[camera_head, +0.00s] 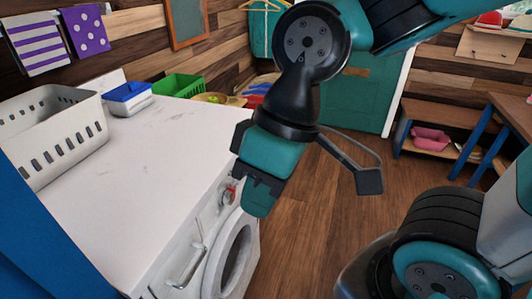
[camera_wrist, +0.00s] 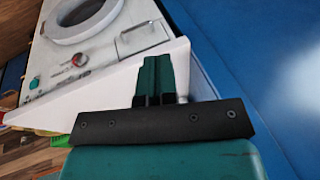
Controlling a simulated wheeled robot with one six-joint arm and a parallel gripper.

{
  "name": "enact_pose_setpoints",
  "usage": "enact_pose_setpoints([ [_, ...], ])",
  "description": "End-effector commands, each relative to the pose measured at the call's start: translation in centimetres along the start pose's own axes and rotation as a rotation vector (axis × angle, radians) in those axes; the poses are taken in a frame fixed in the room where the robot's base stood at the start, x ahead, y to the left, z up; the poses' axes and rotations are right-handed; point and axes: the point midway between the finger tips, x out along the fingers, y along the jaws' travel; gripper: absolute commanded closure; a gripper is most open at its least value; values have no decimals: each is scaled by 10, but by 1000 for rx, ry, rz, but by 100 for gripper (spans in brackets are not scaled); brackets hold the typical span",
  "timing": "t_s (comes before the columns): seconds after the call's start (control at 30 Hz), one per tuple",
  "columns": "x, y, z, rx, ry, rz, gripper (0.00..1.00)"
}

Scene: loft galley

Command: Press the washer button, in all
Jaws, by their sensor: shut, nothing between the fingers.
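The white washer (camera_head: 212,240) stands under a white counter, with its round door (camera_head: 238,255) facing right. A red and silver control (camera_head: 229,194) shows on its front panel, just left of my gripper (camera_head: 258,206). In the wrist view the washer front (camera_wrist: 115,52) appears at the upper left. My gripper is shut and empty in the wrist view (camera_wrist: 154,66), apart from the panel controls. The gripper partly hides the panel's far end in the head view.
The counter top (camera_head: 150,150) holds a white basket (camera_head: 50,135), a blue tub (camera_head: 128,97) and a green basket (camera_head: 178,87). A drawer handle (camera_head: 187,268) sticks out near the washer door. Wooden floor (camera_head: 315,220) is open to the right.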

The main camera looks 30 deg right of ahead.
Motion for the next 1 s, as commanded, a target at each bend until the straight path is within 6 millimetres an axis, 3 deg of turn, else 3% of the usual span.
enact_pose_setpoints([
  [0.3,0,2,-1,9,3,3,100],
  [0.37,1,10,-5,39,11,15,100],
  [0.47,5,40,-15,149,37,65,100],
  [0.57,11,94,-25,321,82,158,100],
  [0.73,29,213,-36,637,206,306,100],
  [1.0,98,360,-80,1071,614,120,100],
])
